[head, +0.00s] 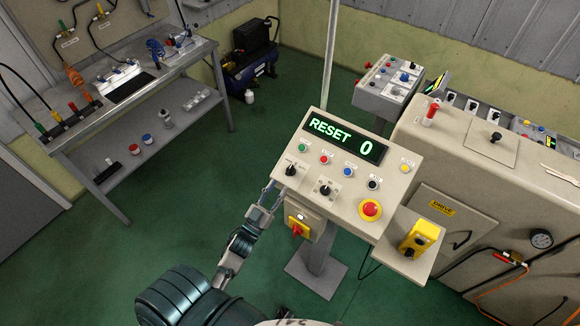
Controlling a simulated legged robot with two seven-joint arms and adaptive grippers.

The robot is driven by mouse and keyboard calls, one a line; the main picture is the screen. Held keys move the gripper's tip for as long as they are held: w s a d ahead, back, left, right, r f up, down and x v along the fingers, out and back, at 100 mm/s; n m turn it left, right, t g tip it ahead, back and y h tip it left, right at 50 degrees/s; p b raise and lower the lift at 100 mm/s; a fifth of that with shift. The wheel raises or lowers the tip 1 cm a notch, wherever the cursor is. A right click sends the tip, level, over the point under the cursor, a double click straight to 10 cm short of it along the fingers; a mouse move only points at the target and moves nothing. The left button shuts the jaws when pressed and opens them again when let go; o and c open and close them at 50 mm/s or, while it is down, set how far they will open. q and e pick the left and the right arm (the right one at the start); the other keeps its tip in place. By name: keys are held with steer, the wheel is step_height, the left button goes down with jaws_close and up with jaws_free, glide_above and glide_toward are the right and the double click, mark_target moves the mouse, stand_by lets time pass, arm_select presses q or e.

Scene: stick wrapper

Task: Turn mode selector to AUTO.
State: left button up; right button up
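The control panel (335,207) stands on a pedestal and its display (345,137) reads RESET 0. Two black selector knobs are on its face: a left knob (291,170) near the left edge and a second knob (325,190) to its right. Their labels are too small to read, so I cannot tell which is the mode selector or where it points. My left gripper (273,190) is beside the panel's left edge, just below and left of the left knob. Its fingers look apart, with nothing between them. My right gripper is out of view.
The panel also carries several coloured buttons, a red emergency stop (371,209) and a red-yellow switch (297,229) below its left edge. A yellow box (419,238) sits on the right. A workbench (150,75) stands at left. Green floor is clear between bench and panel.

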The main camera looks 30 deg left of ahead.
mark_target(289, 169)
arm_select(q)
steer(key=p+x, duration=0.1)
steer(key=x, duration=0.5)
steer(key=shift+w+r, duration=0.1)
steer(key=shift+w, duration=0.1)
steer(key=shift+w+r, duration=0.1)
steer(key=shift+w, duration=0.5)
jaws_close()
